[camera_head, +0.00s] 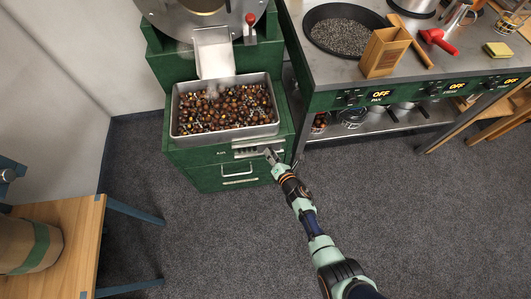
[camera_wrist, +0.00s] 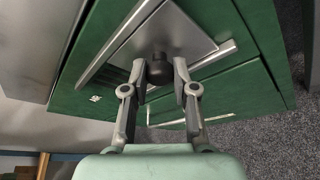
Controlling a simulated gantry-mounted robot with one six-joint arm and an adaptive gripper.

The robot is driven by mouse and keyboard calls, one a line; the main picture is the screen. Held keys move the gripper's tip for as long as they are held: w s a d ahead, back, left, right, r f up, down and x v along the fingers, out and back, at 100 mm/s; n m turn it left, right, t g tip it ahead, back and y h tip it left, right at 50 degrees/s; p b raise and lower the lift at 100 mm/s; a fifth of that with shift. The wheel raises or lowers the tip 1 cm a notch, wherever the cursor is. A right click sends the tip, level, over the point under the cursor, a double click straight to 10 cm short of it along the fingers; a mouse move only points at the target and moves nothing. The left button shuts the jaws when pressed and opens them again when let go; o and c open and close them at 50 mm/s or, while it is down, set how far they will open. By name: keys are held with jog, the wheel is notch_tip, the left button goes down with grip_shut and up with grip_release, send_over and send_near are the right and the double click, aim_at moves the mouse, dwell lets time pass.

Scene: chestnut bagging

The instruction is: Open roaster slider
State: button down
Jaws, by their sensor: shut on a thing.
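The roaster slider is a metal plate between two pale rails on the front of the green roaster cabinet (camera_head: 205,172). In the wrist view, the slider plate (camera_wrist: 185,32) carries a dark round knob (camera_wrist: 159,70). My gripper (camera_head: 270,154) is at the right end of the rails in the head view. In the wrist view, my gripper (camera_wrist: 160,76) has its two fingertips closed on either side of the knob. In the head view, the gripper hides the knob and part of the slider.
A metal tray of chestnuts (camera_head: 225,133) tops the cabinet. A drawer handle (camera_head: 238,174) lies below the slider. A steel counter (camera_head: 300,72) with a pan stands to the right. A wooden table (camera_head: 75,245) is lower left. Open carpet surrounds my arm.

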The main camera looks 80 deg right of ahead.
jog(key=shift+w+a, duration=0.1)
jog(key=shift+w, duration=0.1)
jog(key=c, duration=0.9)
grip_release()
jog(key=v, duration=1.2)
jog(key=shift+r, duration=0.15)
